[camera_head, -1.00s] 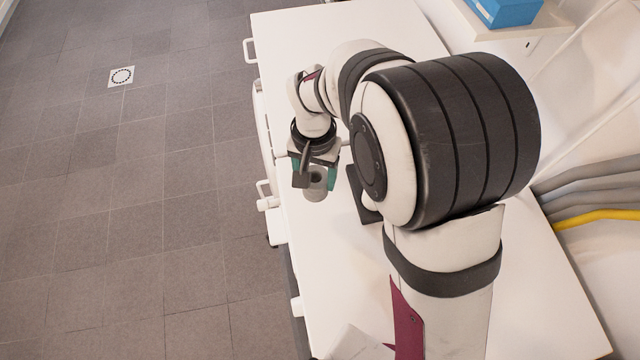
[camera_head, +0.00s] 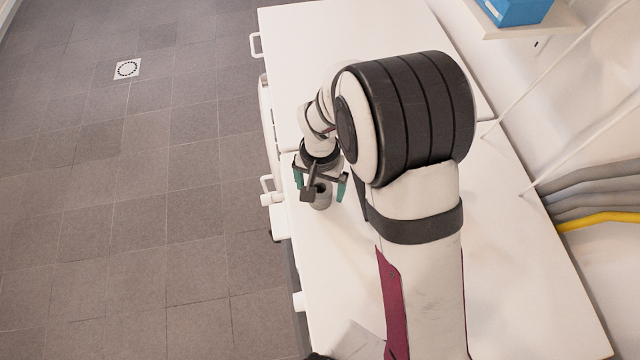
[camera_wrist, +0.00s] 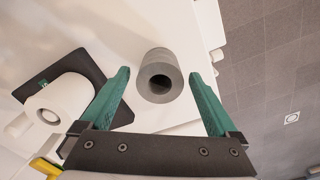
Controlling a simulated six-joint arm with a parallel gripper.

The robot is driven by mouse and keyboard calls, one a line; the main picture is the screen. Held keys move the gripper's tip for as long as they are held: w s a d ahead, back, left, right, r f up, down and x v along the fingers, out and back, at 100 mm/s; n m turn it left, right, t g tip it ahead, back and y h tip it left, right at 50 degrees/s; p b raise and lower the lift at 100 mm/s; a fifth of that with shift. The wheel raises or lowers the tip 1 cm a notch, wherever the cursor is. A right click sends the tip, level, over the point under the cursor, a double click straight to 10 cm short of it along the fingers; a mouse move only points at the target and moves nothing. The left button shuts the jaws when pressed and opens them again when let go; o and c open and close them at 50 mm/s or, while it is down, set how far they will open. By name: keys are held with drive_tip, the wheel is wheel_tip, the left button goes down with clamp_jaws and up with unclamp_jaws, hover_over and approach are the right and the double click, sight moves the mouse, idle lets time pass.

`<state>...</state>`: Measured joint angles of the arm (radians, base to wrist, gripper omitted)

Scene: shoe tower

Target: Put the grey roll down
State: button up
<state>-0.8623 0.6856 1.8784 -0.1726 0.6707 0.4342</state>
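The grey roll (camera_head: 321,199) stands upright on the white table near its left edge. In the wrist view the grey roll (camera_wrist: 158,62) shows its dark hollow end towards the camera. My gripper (camera_head: 320,184) is over the roll with its green fingers spread wide. In the wrist view my gripper (camera_wrist: 160,76) has one finger on each side of the roll, with a clear gap on both sides.
In the wrist view a white roll (camera_wrist: 62,100) is on or by a black pad (camera_wrist: 88,68), left of my gripper. The white table (camera_head: 530,300) has bare room at right. A blue box (camera_head: 515,10) sits on a shelf at the upper right.

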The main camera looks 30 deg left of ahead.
wheel_tip(320, 180, up, 12)
drive_tip(key=d+r+m, duration=0.2)
drive_tip(key=d+r, duration=0.3)
drive_tip(key=d, duration=0.4)
drive_tip(key=s+d+r+m+y, duration=0.1)
drive_tip(key=s+d+m, duration=0.2)
drive_tip(key=s+d, duration=0.3)
drive_tip(key=s+d+m, duration=0.3)
drive_tip(key=s+d, duration=0.3)
drive_tip(key=d, duration=0.5)
drive_tip(key=shift+s+d+r+m+y, duration=0.15)
drive_tip(key=shift+s+r+m+y, duration=0.15)
drive_tip(key=shift+r+y, duration=0.1)
